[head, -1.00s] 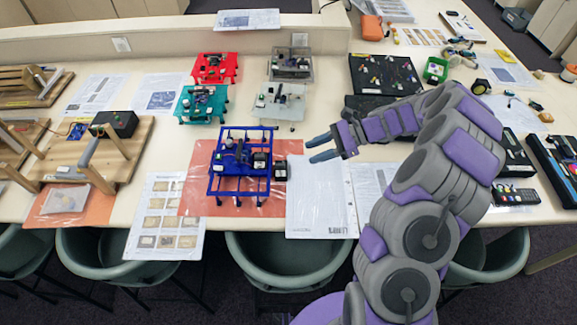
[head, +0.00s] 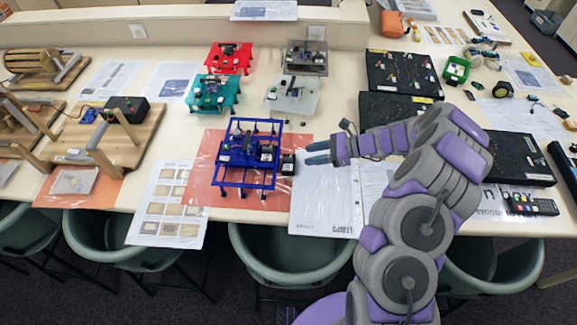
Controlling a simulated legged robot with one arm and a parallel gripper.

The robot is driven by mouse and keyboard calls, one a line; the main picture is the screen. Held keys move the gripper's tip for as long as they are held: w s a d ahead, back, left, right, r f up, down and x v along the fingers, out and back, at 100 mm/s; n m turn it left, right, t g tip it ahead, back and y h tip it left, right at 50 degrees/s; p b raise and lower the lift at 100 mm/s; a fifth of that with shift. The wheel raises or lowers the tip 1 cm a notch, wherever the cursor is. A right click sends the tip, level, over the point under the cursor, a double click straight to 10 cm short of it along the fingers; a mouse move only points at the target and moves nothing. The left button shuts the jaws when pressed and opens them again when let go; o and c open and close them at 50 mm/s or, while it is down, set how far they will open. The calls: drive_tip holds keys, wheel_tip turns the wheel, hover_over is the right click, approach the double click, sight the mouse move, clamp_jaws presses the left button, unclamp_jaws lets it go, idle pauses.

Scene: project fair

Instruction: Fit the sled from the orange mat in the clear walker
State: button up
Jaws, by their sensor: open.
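The orange mat (head: 203,172) lies at the front middle of the table. A blue frame-like walker (head: 247,157) stands on it. A small black box (head: 288,163) is at the right side of the blue walker, on the mat; I cannot tell if it is the sled. A frosted clear walker (head: 296,96) stands behind the mat, and a smoky see-through walker (head: 306,58) stands behind that. My gripper (head: 310,153) is open and empty, its fingers pointing left, just right of the black box and above the table.
A teal walker (head: 213,92) and a red walker (head: 228,57) stand left of the clear ones. Black component boards (head: 403,74) lie to the right. Paper sheets (head: 322,215) lie beside the mat. Chairs (head: 285,250) line the front edge.

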sight(292, 158)
drive_tip(key=b+x, duration=0.1)
drive_tip(key=x, duration=0.6)
drive_tip(key=shift+s+a+b, duration=0.1)
drive_tip(key=shift+a+b, duration=0.1)
drive_tip(key=shift+b, duration=0.15)
drive_tip(key=shift+d+r, duration=0.1)
drive_tip(key=shift+d, duration=0.4)
drive_tip(key=shift+c, duration=0.2)
drive_tip(key=c, duration=0.3)
drive_tip(key=shift+a, duration=0.45)
clamp_jaws()
drive_tip(key=shift+d, duration=0.15)
